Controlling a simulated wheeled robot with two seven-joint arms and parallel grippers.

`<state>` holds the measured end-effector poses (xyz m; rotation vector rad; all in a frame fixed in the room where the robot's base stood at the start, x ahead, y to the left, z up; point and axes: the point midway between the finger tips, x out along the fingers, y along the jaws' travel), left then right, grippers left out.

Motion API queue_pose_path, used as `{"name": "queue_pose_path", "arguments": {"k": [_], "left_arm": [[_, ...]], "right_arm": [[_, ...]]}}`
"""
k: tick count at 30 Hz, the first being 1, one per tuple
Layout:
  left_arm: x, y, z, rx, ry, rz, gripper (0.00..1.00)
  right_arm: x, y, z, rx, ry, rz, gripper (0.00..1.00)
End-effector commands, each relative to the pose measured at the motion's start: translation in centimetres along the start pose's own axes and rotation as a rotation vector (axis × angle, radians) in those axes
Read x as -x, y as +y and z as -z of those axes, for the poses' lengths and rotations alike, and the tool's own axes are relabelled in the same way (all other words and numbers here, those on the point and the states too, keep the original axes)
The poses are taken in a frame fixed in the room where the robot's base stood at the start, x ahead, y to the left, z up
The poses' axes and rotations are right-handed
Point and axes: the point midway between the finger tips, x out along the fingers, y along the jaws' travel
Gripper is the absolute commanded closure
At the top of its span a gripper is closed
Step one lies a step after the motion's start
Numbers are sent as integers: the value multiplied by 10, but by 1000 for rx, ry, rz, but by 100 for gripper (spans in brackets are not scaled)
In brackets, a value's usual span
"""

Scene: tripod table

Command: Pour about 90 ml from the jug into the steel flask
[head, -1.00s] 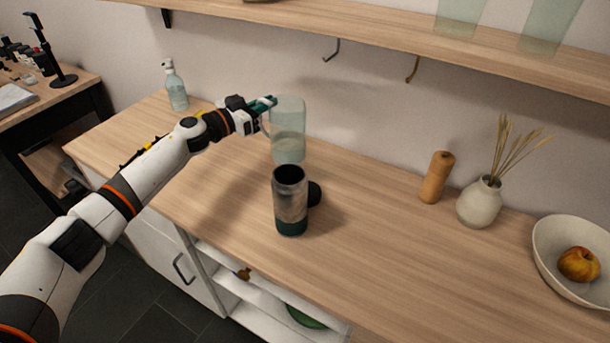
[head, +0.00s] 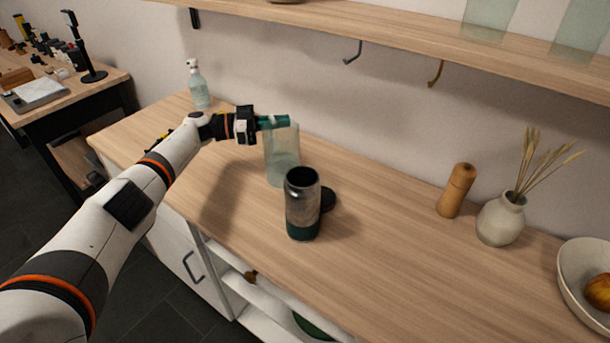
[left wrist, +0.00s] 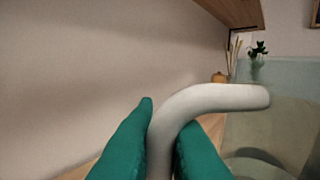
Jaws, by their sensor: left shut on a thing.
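The clear, pale green jug (head: 283,160) is upright behind and slightly left of the flask in the head view. My left gripper (head: 275,122) is shut on the jug's handle near its top. In the left wrist view the green fingers close around the pale curved handle (left wrist: 215,98), with the jug's wall (left wrist: 280,105) beyond. I cannot tell whether the jug's base touches the counter. The steel flask (head: 303,208) stands upright on the counter with its dark mouth open and a dark green base. It partly hides the jug's lower right side. My right gripper is out of view.
A dark round lid (head: 327,199) lies behind the flask. A spray bottle (head: 198,86) stands at the back left. A wooden mill (head: 456,190), a vase (head: 500,219) and a bowl (head: 572,284) are to the right. A shelf (head: 400,38) with hooks hangs above. The counter's middle right is clear.

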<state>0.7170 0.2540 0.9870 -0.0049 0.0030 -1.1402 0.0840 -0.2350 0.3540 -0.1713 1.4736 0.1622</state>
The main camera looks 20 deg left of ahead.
Motion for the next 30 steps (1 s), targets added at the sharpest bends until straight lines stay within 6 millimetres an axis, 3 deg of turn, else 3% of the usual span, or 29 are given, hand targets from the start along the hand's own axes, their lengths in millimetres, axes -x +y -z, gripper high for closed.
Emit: {"name": "queue_pose_path", "arguments": {"k": [11,30], "left_arm": [[0,-7,-19,-78,17,10,100],[-8,-47,-73,-470,97,13,100]], "right_arm": [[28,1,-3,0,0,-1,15],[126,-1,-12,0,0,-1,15]]}}
